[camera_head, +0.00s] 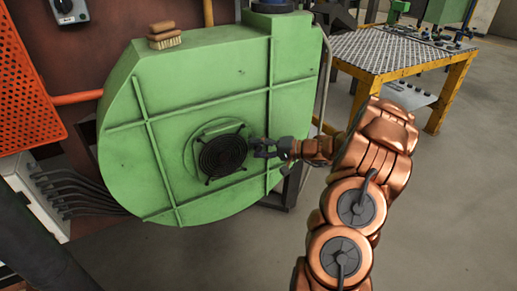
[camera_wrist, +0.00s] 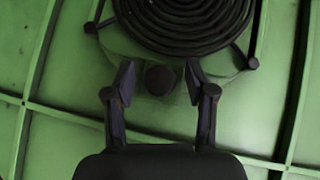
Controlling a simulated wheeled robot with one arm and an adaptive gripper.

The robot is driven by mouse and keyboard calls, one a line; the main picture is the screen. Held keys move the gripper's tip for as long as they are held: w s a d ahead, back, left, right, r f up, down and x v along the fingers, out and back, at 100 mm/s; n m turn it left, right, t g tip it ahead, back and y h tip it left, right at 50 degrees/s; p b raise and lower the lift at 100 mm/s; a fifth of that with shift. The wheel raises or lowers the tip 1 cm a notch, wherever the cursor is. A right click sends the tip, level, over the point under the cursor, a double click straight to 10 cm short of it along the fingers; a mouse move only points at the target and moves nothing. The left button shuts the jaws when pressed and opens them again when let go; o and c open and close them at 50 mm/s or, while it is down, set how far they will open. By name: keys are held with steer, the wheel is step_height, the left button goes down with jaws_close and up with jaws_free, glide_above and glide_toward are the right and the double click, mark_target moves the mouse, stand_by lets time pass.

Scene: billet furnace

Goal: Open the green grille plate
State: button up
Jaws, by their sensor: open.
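The green grille plate (camera_head: 207,131) sits on the side of a large green drum-shaped housing (camera_head: 180,90) and looks flush with it. A round black wire grille (camera_head: 222,156) covers its middle; its coils also fill the top of the wrist view (camera_wrist: 190,20). A dark round knob (camera_wrist: 160,80) stands at the plate's edge below the grille in the wrist view. My gripper (camera_head: 260,148) is at the plate's right edge in the head view. Its fingers (camera_wrist: 159,76) are open, one on each side of the knob, with a visible gap on both sides.
A wooden brush (camera_head: 164,39) lies on top of the housing. A yellow-framed table (camera_head: 400,50) stands at the back right. An orange perforated panel (camera_head: 25,95) and several dark cables (camera_head: 80,195) are at the left. The floor (camera_head: 450,210) at the right is clear.

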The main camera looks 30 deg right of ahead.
steer(key=shift+c, duration=0.2)
jaws_close()
stand_by(0.3)
